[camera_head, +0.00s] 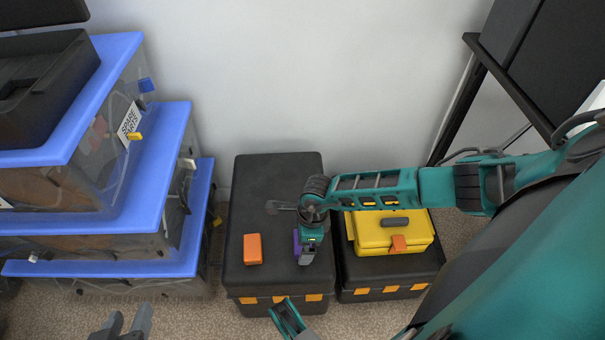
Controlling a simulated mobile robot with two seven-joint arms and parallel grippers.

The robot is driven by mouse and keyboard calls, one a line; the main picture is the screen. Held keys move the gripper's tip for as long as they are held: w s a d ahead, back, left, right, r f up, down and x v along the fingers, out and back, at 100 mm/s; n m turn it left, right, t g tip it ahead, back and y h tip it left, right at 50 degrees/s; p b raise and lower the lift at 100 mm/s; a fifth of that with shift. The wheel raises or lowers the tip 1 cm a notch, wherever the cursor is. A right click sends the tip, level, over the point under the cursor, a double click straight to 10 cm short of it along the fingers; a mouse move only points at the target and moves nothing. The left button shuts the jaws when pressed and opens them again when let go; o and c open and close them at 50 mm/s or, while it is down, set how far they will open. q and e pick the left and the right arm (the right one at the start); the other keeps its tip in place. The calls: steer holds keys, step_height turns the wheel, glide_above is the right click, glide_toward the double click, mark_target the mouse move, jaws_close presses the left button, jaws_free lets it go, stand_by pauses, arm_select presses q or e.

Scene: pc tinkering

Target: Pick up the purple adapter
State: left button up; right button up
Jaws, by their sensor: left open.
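The purple adapter (296,243) is on or just above the lid of the left black case, partly hidden by my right gripper. My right gripper (307,256) points down over the case, right beside the adapter. Its fingers are too small and covered to tell whether they are open, shut or touching the adapter. My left gripper (124,326) is at the bottom left edge of the view, far from the adapter. Its two grey fingers are apart with nothing between them.
An orange block (252,249) lies on the black case (270,180), left of the adapter. A yellow toolbox (375,238) sits on another black case at right. Blue-lidded clear bins (178,140) are stacked at left. A black rack (500,75) stands at right.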

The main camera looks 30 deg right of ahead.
steer(key=shift+f, duration=0.1)
steer(key=c, duration=1)
